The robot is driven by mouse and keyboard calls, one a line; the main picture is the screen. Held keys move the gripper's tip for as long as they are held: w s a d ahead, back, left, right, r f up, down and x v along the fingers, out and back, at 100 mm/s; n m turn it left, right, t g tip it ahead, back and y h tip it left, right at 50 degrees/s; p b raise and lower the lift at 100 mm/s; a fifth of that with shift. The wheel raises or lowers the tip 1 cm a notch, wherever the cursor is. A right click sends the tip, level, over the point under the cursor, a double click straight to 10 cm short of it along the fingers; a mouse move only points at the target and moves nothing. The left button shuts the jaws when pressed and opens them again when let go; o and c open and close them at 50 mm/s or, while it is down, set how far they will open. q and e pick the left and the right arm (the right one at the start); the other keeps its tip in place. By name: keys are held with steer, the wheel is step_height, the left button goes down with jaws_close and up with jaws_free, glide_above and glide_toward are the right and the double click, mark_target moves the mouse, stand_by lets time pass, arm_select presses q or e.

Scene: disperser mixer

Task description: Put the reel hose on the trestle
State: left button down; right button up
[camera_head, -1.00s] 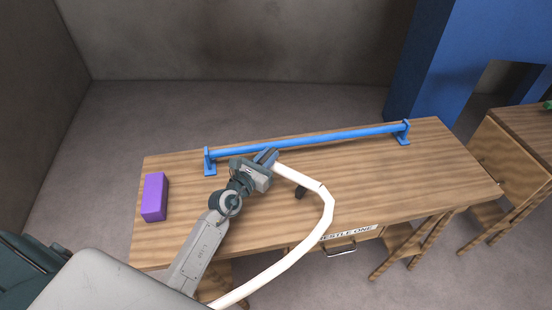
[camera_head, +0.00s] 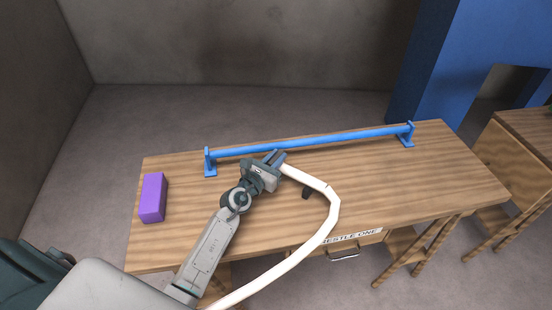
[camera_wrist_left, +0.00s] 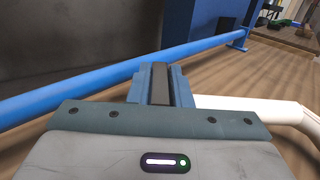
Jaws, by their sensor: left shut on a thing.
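The white reel hose (camera_head: 327,215) runs from the bottom of the head view, curves up over the table's right part and ends at my left gripper (camera_head: 277,158). My left gripper is shut on the hose near its end, above the tabletop and just in front of the blue rail. In the left wrist view the hose (camera_wrist_left: 245,105) leaves the jaws (camera_wrist_left: 162,85) to the right. The trestle (camera_head: 400,190) is a wooden table with a label reading in part "ESTLE ONE" on its front. My right gripper is not in view.
A blue rail (camera_head: 310,142) on two end posts spans the back of the trestle; it also crosses the left wrist view (camera_wrist_left: 90,90). A purple block (camera_head: 152,198) stands at the left end. A second wooden table (camera_head: 525,140) is at right. The trestle's right part is clear.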

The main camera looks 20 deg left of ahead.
arm_select(q)
steer(key=c, duration=1.3)
jaws_free()
steer(key=shift+f, duration=0.1)
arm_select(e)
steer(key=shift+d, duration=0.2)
arm_select(q)
steer(key=shift+r+p, duration=0.3)
steer(key=s, duration=0.3)
steer(key=s+a, duration=0.1)
steer(key=s, duration=0.3)
steer(key=s+a, duration=0.1)
steer(key=s, duration=0.3)
steer(key=shift+f, duration=0.15)
steer(key=shift+s+a, duration=0.1)
steer(key=shift+s, duration=0.3)
